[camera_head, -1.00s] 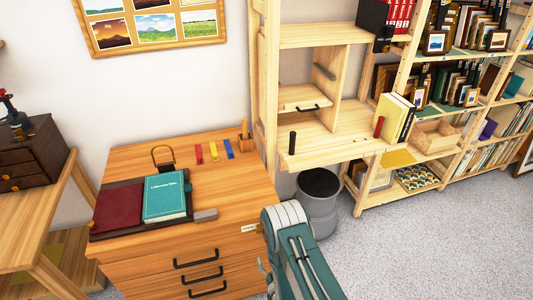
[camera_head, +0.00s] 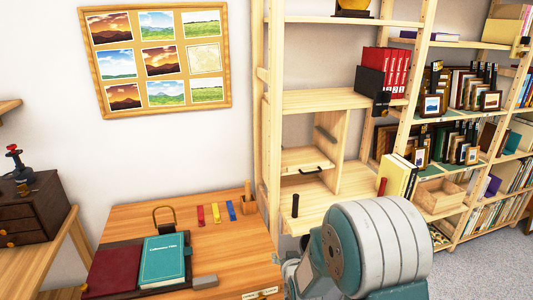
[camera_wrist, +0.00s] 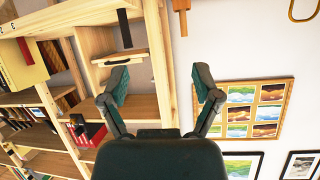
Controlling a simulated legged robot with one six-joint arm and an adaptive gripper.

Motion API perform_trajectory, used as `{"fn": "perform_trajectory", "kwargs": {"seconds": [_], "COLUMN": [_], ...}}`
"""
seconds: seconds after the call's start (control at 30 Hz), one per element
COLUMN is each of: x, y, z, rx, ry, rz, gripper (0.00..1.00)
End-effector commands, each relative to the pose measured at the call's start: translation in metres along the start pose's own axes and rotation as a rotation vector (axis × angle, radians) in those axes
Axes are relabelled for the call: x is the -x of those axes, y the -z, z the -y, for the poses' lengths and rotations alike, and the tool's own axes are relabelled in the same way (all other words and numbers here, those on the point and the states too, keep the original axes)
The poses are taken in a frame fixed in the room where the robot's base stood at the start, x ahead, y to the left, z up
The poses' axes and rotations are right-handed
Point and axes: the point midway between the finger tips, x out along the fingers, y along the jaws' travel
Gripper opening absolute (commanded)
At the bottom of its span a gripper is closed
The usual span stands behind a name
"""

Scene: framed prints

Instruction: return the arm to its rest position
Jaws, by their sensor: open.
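My arm (camera_head: 375,245) shows as a rounded grey and teal link at the lower right of the head view, in front of the shelf unit. My gripper (camera_wrist: 160,85) shows in the wrist view with its two fingers spread apart and nothing between them. The wrist view is turned over, with the shelf unit on the left and the framed prints (camera_wrist: 252,108) on the right. The gap between the fingertips shows bare wall and a shelf upright behind. In the head view the fingers are hidden behind the arm link or out of frame.
A wooden desk (camera_head: 225,245) holds a teal book (camera_head: 164,260) and a dark red folder (camera_head: 113,270). The wooden shelf unit (camera_head: 330,100) with red binders (camera_head: 386,72) stands behind my arm. A board of prints (camera_head: 157,60) hangs on the wall. Grey floor (camera_head: 490,270) is clear at right.

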Motion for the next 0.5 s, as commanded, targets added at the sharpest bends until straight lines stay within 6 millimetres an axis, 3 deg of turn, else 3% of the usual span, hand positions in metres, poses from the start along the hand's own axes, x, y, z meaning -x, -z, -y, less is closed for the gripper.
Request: {"fn": "perform_trajectory", "kwargs": {"seconds": [0.03,0.2,0.5], "x": [0.013,0.055,0.147], "y": [0.016,0.047,0.080], "z": [-0.003,-0.012,-0.027], "rx": [0.001,0.003,0.004], "ry": [-0.008,-0.035,-0.078], "rz": [0.015,0.102,0.256], "gripper": [0.81,0.81,0.81]}}
